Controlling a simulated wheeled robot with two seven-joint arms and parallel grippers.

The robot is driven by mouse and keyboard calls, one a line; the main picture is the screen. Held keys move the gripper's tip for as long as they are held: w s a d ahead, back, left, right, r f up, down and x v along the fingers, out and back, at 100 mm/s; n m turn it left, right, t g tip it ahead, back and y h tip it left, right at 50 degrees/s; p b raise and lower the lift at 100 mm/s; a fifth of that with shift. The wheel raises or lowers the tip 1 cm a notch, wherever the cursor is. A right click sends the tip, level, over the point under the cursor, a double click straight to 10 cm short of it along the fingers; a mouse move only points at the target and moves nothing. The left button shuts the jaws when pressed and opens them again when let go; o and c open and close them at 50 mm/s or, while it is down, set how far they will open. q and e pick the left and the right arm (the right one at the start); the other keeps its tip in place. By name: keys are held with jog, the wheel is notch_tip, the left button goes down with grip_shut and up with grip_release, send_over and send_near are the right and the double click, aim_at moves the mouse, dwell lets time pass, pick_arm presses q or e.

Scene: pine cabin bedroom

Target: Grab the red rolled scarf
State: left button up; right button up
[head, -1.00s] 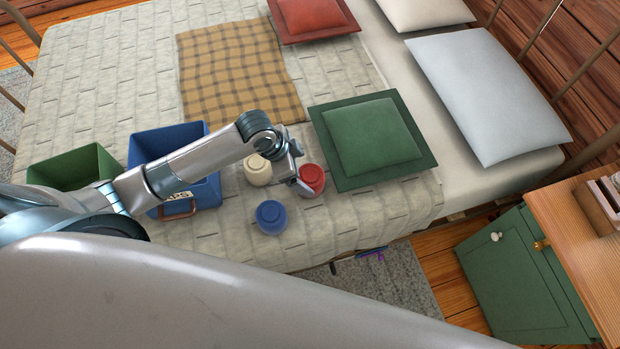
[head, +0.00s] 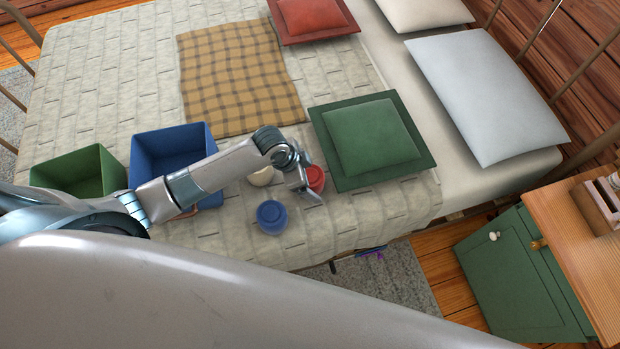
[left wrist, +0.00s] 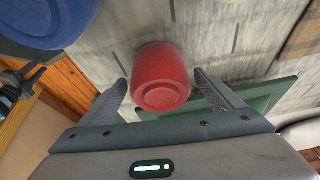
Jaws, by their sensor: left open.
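The red rolled scarf (head: 316,178) stands on the bed between the blue roll and the green cushion. My left gripper (head: 309,190) is over it in the head view and hides part of it. In the left wrist view the red scarf (left wrist: 161,78) shows between the two open fingers (left wrist: 165,92), slightly beyond their tips. I cannot tell whether the fingers touch it. My right gripper is not in view.
A blue roll (head: 271,216) stands close by at front left, and a cream roll (head: 261,177) is partly hidden behind my arm. A green cushion (head: 372,137) lies just right of the scarf. A blue bin (head: 150,150) and a green bin (head: 75,170) stand at left.

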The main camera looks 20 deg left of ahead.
pick_arm(q)
jog(key=shift+w+d+f, duration=0.1)
jog(key=shift+d+f, duration=0.05)
jog(key=shift+f, duration=0.5)
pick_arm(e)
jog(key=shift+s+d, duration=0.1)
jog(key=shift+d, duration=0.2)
pick_arm(q)
jog(key=shift+c, duration=0.6)
jog(key=c, duration=1.1)
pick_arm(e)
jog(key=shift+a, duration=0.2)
